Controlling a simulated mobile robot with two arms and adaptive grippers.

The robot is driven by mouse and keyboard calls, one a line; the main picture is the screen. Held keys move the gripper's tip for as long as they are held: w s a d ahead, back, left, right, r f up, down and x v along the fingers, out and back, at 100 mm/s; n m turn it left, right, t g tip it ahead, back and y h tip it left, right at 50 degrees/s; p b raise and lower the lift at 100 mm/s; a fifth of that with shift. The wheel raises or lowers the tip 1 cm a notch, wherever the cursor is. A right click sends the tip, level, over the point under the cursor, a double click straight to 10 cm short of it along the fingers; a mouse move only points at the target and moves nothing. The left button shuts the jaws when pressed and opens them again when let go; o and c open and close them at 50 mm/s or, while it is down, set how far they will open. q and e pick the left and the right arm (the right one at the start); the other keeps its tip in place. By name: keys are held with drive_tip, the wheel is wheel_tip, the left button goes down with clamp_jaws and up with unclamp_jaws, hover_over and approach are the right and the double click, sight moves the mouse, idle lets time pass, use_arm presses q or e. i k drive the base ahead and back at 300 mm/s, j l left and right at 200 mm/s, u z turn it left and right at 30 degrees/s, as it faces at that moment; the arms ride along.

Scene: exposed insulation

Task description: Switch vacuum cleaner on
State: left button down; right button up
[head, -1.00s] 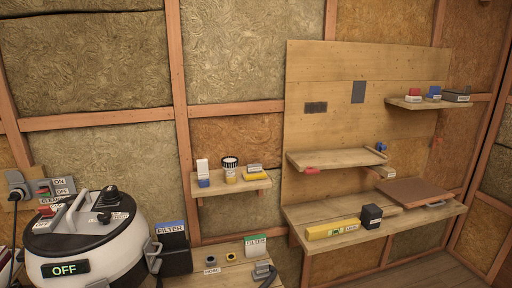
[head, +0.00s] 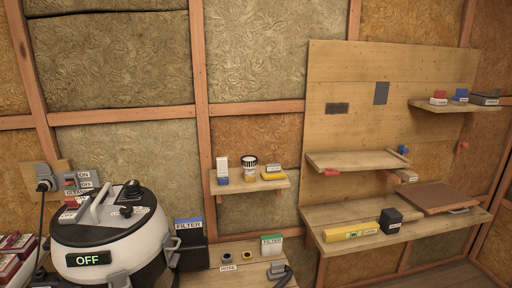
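The vacuum cleaner (head: 112,240) stands at the lower left, with a white and black body and a grey handle on top. Its front display (head: 88,259) reads "OFF" in green. A black knob (head: 131,190) sits on its lid, and a red part shows near the lid's left side. On the wall behind it, a socket (head: 44,178) has a black plug and cord in it. Beside the socket is a switch (head: 69,181) with "ON" and "OFF" labels. Neither of my grippers is in view.
A small shelf (head: 250,186) holds small items. A wooden workbench (head: 340,216) with shelves above is at right. Red boxes (head: 12,256) lie at lower left.

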sight(71, 203)
drive_tip(key=u, duration=1.25)
